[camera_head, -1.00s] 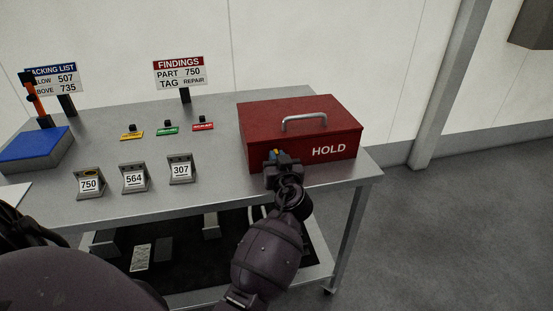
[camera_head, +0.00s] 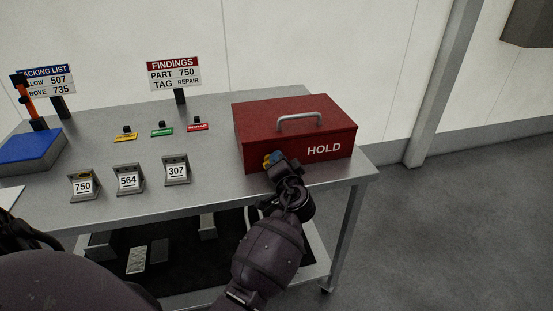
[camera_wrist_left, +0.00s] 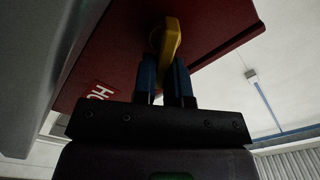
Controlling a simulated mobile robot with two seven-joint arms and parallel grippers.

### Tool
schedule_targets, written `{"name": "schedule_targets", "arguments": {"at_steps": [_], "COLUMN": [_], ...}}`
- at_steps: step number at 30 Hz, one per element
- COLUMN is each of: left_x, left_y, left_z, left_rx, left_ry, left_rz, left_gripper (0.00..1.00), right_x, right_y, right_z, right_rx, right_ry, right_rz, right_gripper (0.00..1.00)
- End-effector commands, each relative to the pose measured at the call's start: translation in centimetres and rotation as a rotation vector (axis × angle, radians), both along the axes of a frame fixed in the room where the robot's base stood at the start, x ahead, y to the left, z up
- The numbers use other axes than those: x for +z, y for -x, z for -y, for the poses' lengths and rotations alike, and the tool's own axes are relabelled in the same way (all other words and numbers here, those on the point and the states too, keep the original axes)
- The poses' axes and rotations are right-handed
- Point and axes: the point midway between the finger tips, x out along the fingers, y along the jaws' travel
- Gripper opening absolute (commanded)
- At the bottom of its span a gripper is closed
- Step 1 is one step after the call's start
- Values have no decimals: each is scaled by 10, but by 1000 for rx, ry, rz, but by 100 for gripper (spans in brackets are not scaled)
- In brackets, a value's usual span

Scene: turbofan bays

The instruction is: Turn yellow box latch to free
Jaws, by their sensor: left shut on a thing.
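The red box (camera_head: 296,124) marked HOLD stands closed on the right of the table, with a grey handle on its lid. My left gripper (camera_head: 272,160) is at the lower left of the box's front face, tilted to the left. The yellow latch (camera_wrist_left: 171,40) shows in the left wrist view against the red face. The blue-tipped fingers of the left gripper (camera_wrist_left: 165,78) are shut on the latch, one on each side. In the head view the gripper mostly hides the latch. My right gripper is not in view.
The grey table (camera_head: 215,195) has free room left of the box. Several numbered stands, such as the 307 stand (camera_head: 177,171), are near its front edge. Small coloured tags lie behind them. A findings sign (camera_head: 174,73) and a blue block (camera_head: 30,150) are farther left.

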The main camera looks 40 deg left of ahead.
Motion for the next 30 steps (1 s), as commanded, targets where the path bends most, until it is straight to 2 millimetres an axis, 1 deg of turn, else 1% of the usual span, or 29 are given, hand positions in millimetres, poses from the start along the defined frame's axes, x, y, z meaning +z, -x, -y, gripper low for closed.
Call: {"name": "schedule_targets", "arguments": {"at_steps": [6,15,21,30], "left_x": [-1,-6,-8,-9], "left_y": [-2,-4,-3,-4], "left_z": [1,2,2,2], "left_rx": [0,-1,0,0], "left_ry": [-125,-249,-294,-312], "left_rz": [-141,-286,-337,-360], "left_gripper": [0,0,0,0], "right_x": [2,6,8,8], "right_y": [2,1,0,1], "right_z": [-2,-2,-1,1], "right_rx": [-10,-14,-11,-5], "right_ry": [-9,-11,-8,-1], "right_rz": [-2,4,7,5], "right_gripper": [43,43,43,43]}}
